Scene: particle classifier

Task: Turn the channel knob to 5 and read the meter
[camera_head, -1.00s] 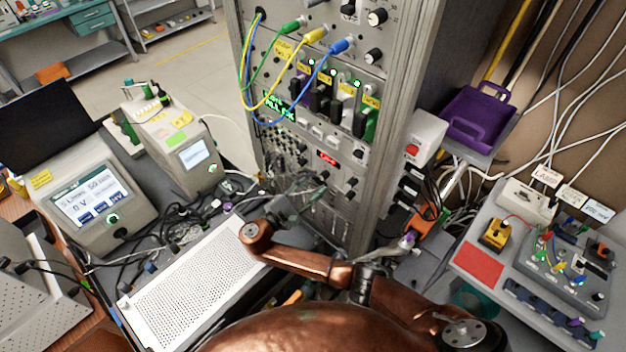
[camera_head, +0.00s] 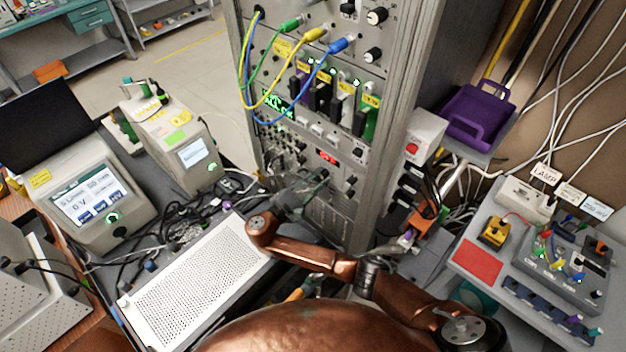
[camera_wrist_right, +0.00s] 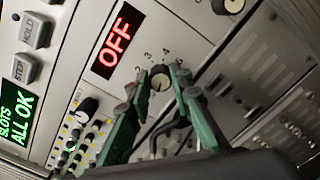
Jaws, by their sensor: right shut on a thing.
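My right gripper (camera_wrist_right: 168,74) has green fingers and is shut on this knob. In the head view the right gripper (camera_head: 318,182) reaches the lower panel, and its fingertips are too small to make out. The meter display (camera_wrist_right: 117,41) reads OFF in red, left of the knob; it also shows in the head view (camera_head: 327,157). I cannot tell where the knob points. My left gripper is not in view.
Another knob (camera_wrist_right: 229,4) sits at the upper right in the wrist view. A green screen (camera_wrist_right: 17,101) reads SLOTS ALL OK beside HOLD and STEP buttons. Blue, yellow and green cables hang over the upper rack. A perforated white box (camera_head: 197,277) stands left of my right arm.

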